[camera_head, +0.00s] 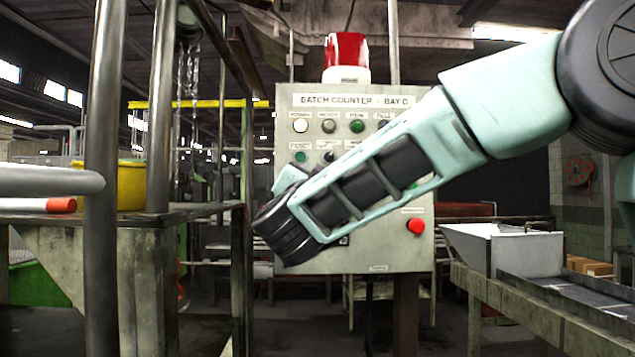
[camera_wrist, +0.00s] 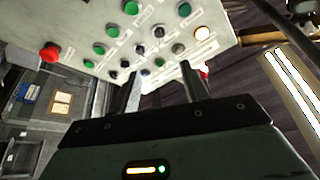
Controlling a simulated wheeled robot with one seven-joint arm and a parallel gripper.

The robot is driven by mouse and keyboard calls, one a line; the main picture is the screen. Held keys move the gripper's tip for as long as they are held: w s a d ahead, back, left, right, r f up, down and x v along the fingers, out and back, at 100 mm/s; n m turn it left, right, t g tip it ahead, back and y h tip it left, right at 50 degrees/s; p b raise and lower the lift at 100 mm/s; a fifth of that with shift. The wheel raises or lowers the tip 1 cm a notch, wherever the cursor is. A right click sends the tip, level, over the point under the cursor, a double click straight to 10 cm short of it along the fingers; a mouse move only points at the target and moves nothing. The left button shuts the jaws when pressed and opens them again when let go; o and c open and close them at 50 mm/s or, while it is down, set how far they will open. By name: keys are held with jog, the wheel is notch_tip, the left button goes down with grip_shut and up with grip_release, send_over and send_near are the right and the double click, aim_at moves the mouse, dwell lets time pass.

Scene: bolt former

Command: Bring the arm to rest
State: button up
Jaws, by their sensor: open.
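My arm reaches across the head view from the upper right down to the middle, in front of the control box (camera_head: 385,263) labelled "BATCH COUNTER - BAY C". My gripper is hidden in the head view behind my own arm links. In the wrist view my gripper (camera_wrist: 161,76) shows two dark fingers standing apart with nothing between them.
A red push button (camera_head: 416,226) sits at the box's right, and a lit white lamp (camera_head: 300,125) at its upper left. A red beacon (camera_head: 346,52) tops the box. Metal posts (camera_head: 160,110) and a yellow bin (camera_head: 118,186) stand left. A bench with a pale tray (camera_head: 515,250) stands right.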

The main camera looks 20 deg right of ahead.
dwell(0.3)
jog(key=s+a+f+n+g+y, duration=0.3)
jog(key=s+a+f+n+y, duration=0.1)
jog(key=a+f+n+y, duration=1)
jog(key=s+a+f+n+g+y, duration=0.1)
jog(key=s+a+f+g+y, duration=0.1)
jog(key=s+f+g, duration=0.3)
jog(key=s+a+f+n+g+y, duration=0.1)
jog(key=s+a+f+n+g, duration=0.15)
jog(key=s+f, duration=0.45)
jog(key=s+d+f+n+g+h, duration=0.1)
jog(key=s+d+f+g, duration=0.3)
jog(key=s, duration=0.5)
jog(key=s+d+f+n+g+h, duration=0.1)
jog(key=s+d+f+g+h, duration=0.3)
jog(key=s+d+f, duration=0.2)
jog(key=s+f, duration=0.2)
jog(key=s, duration=0.2)
jog(key=shift+s+d+n+h, duration=0.25)
jog(key=shift+s+n+h, duration=0.05)
jog(key=shift+n, duration=0.05)
